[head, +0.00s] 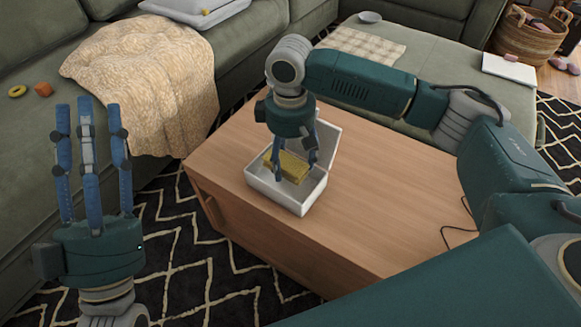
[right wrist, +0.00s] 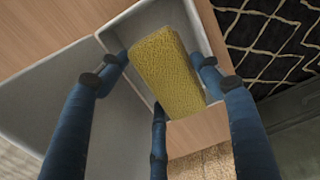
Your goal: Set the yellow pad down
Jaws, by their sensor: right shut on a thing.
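The yellow pad (head: 288,168) is a rough, sponge-like block in my right gripper (head: 295,172), over the white box in the head view. In the right wrist view the pad (right wrist: 165,72) lies between the blue fingers of my right gripper (right wrist: 160,90), which is shut on it. The open white box (head: 310,193) stands on the wooden table, its lid raised at the back right. I cannot tell whether the pad touches the box floor. My left gripper (head: 92,160) points up at the left with its fingers apart, open and empty.
The wooden table (head: 385,215) is clear to the right of the box, apart from a thin black cable. A green sofa (head: 40,80) with a cream blanket (head: 150,75) runs along the left. A patterned black rug (head: 180,245) lies below. A wicker basket (head: 525,40) stands at the far right.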

